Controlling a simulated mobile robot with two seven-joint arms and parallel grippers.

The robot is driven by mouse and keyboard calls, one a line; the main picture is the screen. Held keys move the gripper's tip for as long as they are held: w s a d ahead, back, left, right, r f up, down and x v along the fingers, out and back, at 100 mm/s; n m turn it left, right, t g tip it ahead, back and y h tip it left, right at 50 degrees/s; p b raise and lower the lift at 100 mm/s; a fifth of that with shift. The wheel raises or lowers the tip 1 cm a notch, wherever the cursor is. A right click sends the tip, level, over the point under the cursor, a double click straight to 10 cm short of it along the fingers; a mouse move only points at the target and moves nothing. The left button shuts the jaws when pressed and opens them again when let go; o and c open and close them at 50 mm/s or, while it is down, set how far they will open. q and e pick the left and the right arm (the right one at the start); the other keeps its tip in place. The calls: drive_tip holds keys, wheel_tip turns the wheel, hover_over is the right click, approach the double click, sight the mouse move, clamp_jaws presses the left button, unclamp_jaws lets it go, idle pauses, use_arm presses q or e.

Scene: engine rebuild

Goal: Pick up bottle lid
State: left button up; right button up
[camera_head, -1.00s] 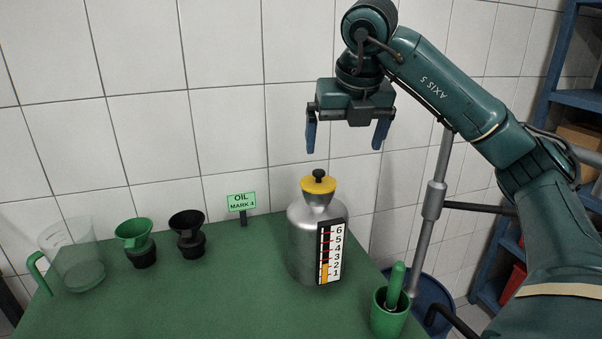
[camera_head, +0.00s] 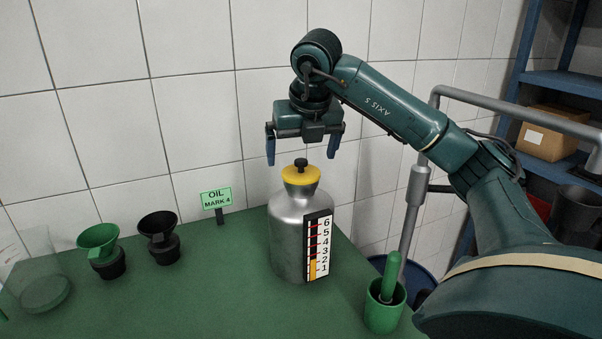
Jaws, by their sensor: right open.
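The bottle lid (camera_head: 301,176) is yellow with a black knob on top. It sits on the neck of a silver metal bottle (camera_head: 288,235) that stands upright on the green table. A gauge strip with numbers 1 to 6 is on the bottle's front right. My right gripper (camera_head: 301,150) is above the lid, fingers pointing down and spread wide to either side of the knob in the picture. It is open and empty, with its fingertips slightly higher than the lid. My left gripper is out of view.
A green funnel (camera_head: 98,240) and a black funnel (camera_head: 158,228) stand left on the table (camera_head: 190,305), beside a clear jug (camera_head: 42,285). An "OIL MARK 4" sign (camera_head: 215,199) stands behind. A green cup (camera_head: 384,312) holding a green-handled tool is at the front right. A grey pipe rises behind.

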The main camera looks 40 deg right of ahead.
sight(302, 161)
drive_tip(key=x, duration=0.4)
drive_tip(key=shift+d+f, duration=0.1)
drive_tip(key=shift+f, duration=0.1)
drive_tip(key=shift+c, duration=0.3)
drive_tip(key=c, duration=1)
wheel_tip(302, 161, up, 10)
drive_tip(key=shift+f+p, duration=0.1)
drive_tip(key=shift+p, duration=0.2)
